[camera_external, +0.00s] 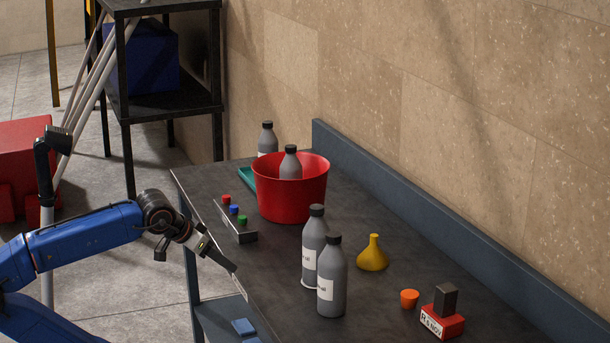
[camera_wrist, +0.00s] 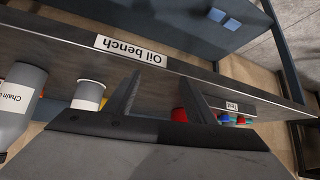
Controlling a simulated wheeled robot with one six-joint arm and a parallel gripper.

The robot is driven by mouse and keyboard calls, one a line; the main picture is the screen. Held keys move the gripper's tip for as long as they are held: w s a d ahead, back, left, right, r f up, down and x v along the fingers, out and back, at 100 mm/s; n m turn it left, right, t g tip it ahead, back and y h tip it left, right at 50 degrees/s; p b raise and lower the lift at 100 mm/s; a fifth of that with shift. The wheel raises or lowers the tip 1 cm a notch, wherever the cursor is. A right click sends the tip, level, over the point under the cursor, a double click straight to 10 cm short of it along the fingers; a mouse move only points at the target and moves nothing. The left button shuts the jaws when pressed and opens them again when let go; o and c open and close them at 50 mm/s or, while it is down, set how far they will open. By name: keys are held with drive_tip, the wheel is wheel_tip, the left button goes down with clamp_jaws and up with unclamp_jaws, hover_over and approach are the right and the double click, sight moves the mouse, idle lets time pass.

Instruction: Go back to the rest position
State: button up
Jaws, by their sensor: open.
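My gripper (camera_external: 229,266) is at the near edge of the dark bench (camera_external: 275,270) in the external view, at the end of my blue arm. In the wrist view, my gripper (camera_wrist: 160,88) shows its two dark fingers spread apart with nothing between them. The bench's front edge with an "Oil bench" label (camera_wrist: 130,49) lies beyond the fingers. I cannot tell whether the fingertips touch the bench.
The floor left of the bench has free room.

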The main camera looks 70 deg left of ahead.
drive_tip(key=s+d+f+m+g+h, duration=0.1)
drive_tip(key=d+f, duration=0.2)
drive_tip(key=f, duration=0.5)
drive_tip(key=s+d+f+m+g+h, duration=0.1)
drive_tip(key=d+f+m+g, duration=0.1)
drive_tip(key=f, duration=0.7)
drive_tip(key=shift+d+h, duration=0.3)
drive_tip(key=shift+d, duration=0.25)
